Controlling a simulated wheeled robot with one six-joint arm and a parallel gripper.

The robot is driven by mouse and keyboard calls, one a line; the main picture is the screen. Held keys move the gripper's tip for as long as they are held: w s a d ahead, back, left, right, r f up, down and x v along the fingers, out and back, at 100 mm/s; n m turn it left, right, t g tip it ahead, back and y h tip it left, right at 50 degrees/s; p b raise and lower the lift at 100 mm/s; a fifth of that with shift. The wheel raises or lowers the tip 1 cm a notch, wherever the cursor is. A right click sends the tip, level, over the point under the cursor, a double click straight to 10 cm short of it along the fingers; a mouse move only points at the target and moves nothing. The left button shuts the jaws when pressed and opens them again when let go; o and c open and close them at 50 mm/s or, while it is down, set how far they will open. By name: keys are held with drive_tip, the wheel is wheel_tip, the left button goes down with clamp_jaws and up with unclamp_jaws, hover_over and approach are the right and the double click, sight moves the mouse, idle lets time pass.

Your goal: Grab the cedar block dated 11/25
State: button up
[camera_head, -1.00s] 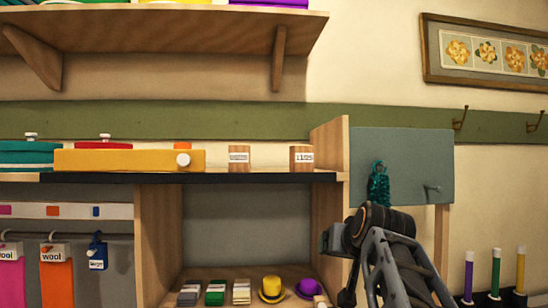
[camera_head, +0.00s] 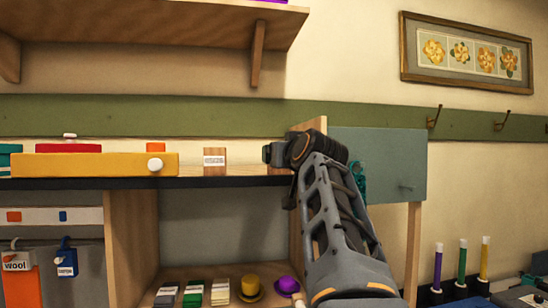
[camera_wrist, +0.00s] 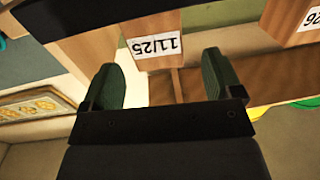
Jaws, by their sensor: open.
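The cedar block labelled 11/25 (camera_wrist: 155,46) shows upside down in the wrist view, a light wooden block with a white label. It stands at the black shelf edge. My gripper (camera_wrist: 163,78) is open, with one dark green finger to each side of the block's line. The block appears ahead of the fingertips, and I see no contact. In the head view my gripper (camera_head: 272,153) is at shelf height, at the shelf's right end.
A second wooden block (camera_head: 214,161) stands left of my gripper; its label ends in 26 in the wrist view (camera_wrist: 313,22). A yellow box (camera_head: 95,165) lies further left. A side panel (camera_head: 312,125) and a grey-green board (camera_head: 393,163) are close on the right.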

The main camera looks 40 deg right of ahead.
drive_tip(key=shift+p+x, duration=1.35)
drive_tip(key=shift+x, duration=1.55)
drive_tip(key=shift+f, duration=0.1)
drive_tip(key=shift+c, duration=0.3)
drive_tip(key=c, duration=0.9)
drive_tip(key=shift+c, duration=0.3)
